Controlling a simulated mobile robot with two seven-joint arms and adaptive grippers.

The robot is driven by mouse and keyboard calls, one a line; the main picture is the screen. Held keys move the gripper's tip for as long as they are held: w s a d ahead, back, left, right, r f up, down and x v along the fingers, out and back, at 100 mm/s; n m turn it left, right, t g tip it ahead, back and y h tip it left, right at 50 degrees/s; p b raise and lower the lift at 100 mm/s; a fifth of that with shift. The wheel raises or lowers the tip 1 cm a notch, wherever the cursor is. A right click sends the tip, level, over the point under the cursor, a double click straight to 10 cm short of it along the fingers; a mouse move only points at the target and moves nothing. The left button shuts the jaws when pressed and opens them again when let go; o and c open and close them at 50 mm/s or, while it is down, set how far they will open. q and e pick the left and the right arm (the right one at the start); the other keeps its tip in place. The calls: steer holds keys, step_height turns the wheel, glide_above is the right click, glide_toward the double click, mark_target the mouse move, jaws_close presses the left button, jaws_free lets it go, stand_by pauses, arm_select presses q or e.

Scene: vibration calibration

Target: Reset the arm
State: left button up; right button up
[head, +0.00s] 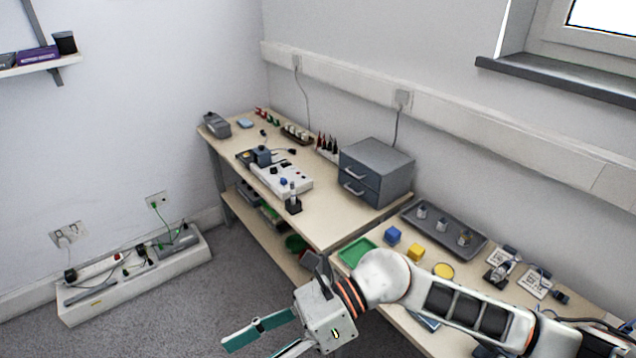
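My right arm (470,308) reaches in from the lower right, in front of the near workbench, and hides part of its top. Its white wrist has orange rings. My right gripper (252,350) points to the lower left over the grey carpet, past the bench's front edge. Its two teal-padded fingers are apart with nothing visible between them; the lower finger is cut off by the picture's bottom edge. My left arm and gripper are not in view.
The far bench (330,222) bears a grey drawer unit (376,168) and a white device (282,179). A white floor box (77,312) stands left. Carpet between is clear.

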steer(key=w+r+m+t+y, duration=0.8)
steer(key=m+t, duration=0.2)
steer(key=m, duration=0.6)
steer(key=w+d+f+m+t+h, duration=0.45)
steer(key=d+f+m+t, duration=0.2)
steer(key=m, duration=0.35)
steer(key=w+d+f+m+t+h, duration=0.45)
steer(key=d+m+t, duration=0.2)
steer(key=m, duration=0.35)
steer(key=s+d+f+m+g+h, duration=0.3)
steer(key=s+d+f+m+h, duration=0.2)
steer(key=f, duration=0.8)
steer(key=s+d+f+m+g+h, duration=0.3)
steer(key=s+d+f+m+h, duration=0.2)
steer(key=s+d+f+m, duration=0.4)
steer(key=d+f, duration=0.4)
steer(key=shift+d, duration=0.2)
